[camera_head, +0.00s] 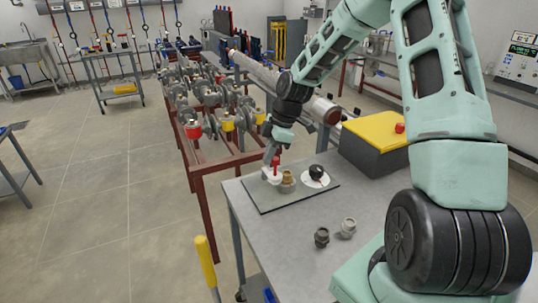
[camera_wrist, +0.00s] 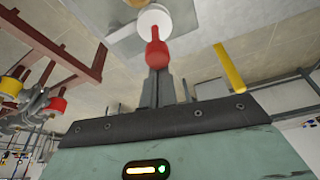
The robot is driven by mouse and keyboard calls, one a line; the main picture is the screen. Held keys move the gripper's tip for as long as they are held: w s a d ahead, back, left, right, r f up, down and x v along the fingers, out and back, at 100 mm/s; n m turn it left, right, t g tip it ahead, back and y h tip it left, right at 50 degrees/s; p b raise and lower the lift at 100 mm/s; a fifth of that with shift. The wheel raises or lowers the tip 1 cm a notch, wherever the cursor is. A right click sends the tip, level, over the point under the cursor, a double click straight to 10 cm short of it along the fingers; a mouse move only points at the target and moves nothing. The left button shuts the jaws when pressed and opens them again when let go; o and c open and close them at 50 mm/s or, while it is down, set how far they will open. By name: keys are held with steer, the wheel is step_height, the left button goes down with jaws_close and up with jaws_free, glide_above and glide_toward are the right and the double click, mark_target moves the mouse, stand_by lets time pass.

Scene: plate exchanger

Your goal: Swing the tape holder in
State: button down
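A small white piece with an upright red knob (camera_head: 275,164) stands at the left part of a dark mat; I take it for the tape holder. A brass fitting (camera_head: 287,182) is close on its right. My gripper (camera_head: 271,153) is right at the red knob, reaching down from above. In the wrist view, the red knob (camera_wrist: 157,54) is at the tips of the grey fingers, with a round white part (camera_wrist: 154,20) beyond it. The fingers look close together. Whether they clamp the knob or only touch it is not clear.
The dark mat (camera_head: 262,207) lies on a grey table (camera_head: 285,250). A black ball on a white disc (camera_head: 317,177) sits at the mat's right. Two metal fittings (camera_head: 348,228) (camera_head: 321,237) stand in front. A yellow-topped box (camera_head: 376,130) is behind. A red pipe rack (camera_head: 203,185) stands left.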

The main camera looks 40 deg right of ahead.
steer(key=w+a, duration=0.2)
steer(key=a, duration=0.2)
steer(key=b+v, duration=0.1)
steer(key=v, duration=0.9)
steer(key=shift+s+d, duration=0.2)
steer(key=shift+d, duration=0.05)
